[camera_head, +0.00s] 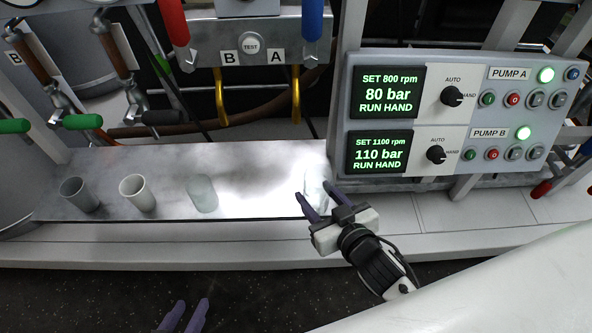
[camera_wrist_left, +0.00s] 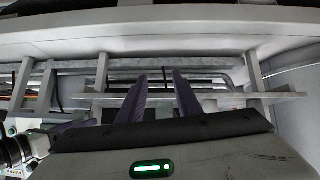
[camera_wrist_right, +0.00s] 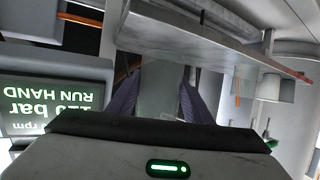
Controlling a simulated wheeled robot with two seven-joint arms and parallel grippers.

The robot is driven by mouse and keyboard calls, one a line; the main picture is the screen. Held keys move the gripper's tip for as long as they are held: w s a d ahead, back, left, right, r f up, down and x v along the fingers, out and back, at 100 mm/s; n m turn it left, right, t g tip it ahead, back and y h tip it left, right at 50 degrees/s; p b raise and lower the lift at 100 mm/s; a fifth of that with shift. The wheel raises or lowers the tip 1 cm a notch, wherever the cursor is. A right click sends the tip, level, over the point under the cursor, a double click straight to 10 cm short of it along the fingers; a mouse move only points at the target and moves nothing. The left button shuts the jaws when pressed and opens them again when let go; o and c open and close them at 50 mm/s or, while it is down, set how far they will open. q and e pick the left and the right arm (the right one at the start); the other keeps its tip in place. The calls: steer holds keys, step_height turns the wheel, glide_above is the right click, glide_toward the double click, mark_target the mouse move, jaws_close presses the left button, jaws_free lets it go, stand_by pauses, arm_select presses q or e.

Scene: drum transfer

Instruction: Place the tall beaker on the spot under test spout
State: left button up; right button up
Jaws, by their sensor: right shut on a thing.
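My right gripper (camera_head: 325,200) is shut on a clear tall beaker (camera_head: 315,180), at the right end of the metal shelf. The beaker also shows between the fingers in the right wrist view (camera_wrist_right: 160,90). I cannot tell whether its base touches the shelf. A button marked TEST (camera_head: 250,43) is on the grey block above the shelf. The test spout's spot is not clearly marked. My left gripper (camera_head: 184,316) is open and empty, low in front of the bench.
A dark grey cup (camera_head: 79,195), a white cup (camera_head: 138,193) and a translucent beaker (camera_head: 202,194) stand on the metal shelf (camera_head: 160,160). Its brightly lit middle is clear. Green-handled valves (camera_head: 80,122) are at the left.

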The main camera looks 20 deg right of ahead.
steer(key=w, duration=0.3)
steer(key=w+b, duration=0.1)
steer(key=w, duration=0.2)
steer(key=w+a, duration=0.1)
steer(key=w, duration=0.3)
steer(key=shift+w+a, duration=0.1)
steer(key=shift+w, duration=0.4)
steer(key=shift+w+f+b, duration=0.1)
steer(key=shift+b, duration=0.2)
step_height(320, 180, down, 3)
steer(key=shift+f+b, duration=0.2)
steer(key=shift+b, duration=0.65)
steer(key=shift+f, duration=0.2)
steer(key=o, duration=1)
arm_select(q)
steer(key=shift+w+d+f, duration=0.1)
steer(key=shift+d+f, duration=0.2)
steer(key=shift+f, duration=0.3)
arm_select(e)
steer(key=shift+o, duration=0.2)
steer(key=shift+r, duration=0.15)
